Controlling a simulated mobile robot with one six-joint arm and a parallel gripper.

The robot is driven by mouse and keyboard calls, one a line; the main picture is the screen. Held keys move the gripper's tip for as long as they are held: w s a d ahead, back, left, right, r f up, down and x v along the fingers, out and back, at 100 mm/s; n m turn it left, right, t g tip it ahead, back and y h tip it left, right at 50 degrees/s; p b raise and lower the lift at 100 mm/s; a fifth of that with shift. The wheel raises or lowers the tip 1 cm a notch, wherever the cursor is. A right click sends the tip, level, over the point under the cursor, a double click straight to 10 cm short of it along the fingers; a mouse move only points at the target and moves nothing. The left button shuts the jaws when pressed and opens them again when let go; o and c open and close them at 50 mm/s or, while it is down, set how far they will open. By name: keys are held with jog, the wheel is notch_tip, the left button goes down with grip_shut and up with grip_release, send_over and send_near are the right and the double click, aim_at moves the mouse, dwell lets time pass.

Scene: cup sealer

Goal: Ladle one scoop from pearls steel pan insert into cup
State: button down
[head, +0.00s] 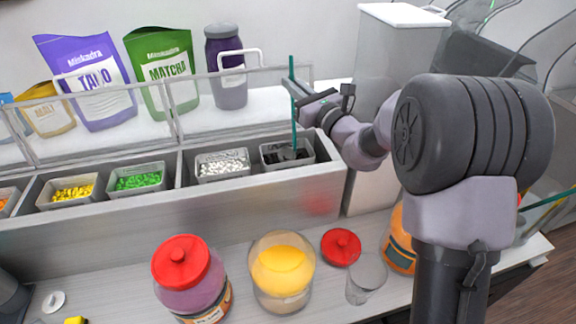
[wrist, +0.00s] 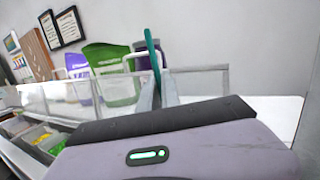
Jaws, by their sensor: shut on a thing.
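My gripper (head: 296,90) is shut on the teal handle of a ladle (head: 293,120), which stands nearly upright. The ladle's lower end reaches into the rightmost steel pan insert (head: 291,167), which holds dark pearls; its bowl is hidden there. In the wrist view the ladle handle (wrist: 152,52) rises between the fingers of my gripper (wrist: 157,92). A clear cup (head: 366,280) stands on the front counter, right of centre and below the pans. I cannot make out any contents in it.
Pans of white bits (head: 222,177), green bits (head: 140,187) and yellow bits (head: 70,201) sit left of the pearls. A clear guard (head: 215,75) runs behind them. A yellow-filled jar (head: 283,290), a red-lidded jar (head: 190,280) and a red lid (head: 341,247) are near the cup.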

aim_at(293, 59)
notch_tip(293, 59, down, 3)
jog(key=b, duration=0.2)
jog(key=shift+a+f+b, duration=0.15)
jog(key=shift+b, duration=0.15)
jog(key=shift+f+b, duration=0.45)
jog(key=shift+f, duration=0.15)
jog(key=shift+r, duration=0.15)
notch_tip(293, 59, up, 11)
jog(key=p, duration=0.8)
jog(key=shift+r+p, duration=0.1)
jog(key=shift+p, duration=0.25)
dwell(0.7)
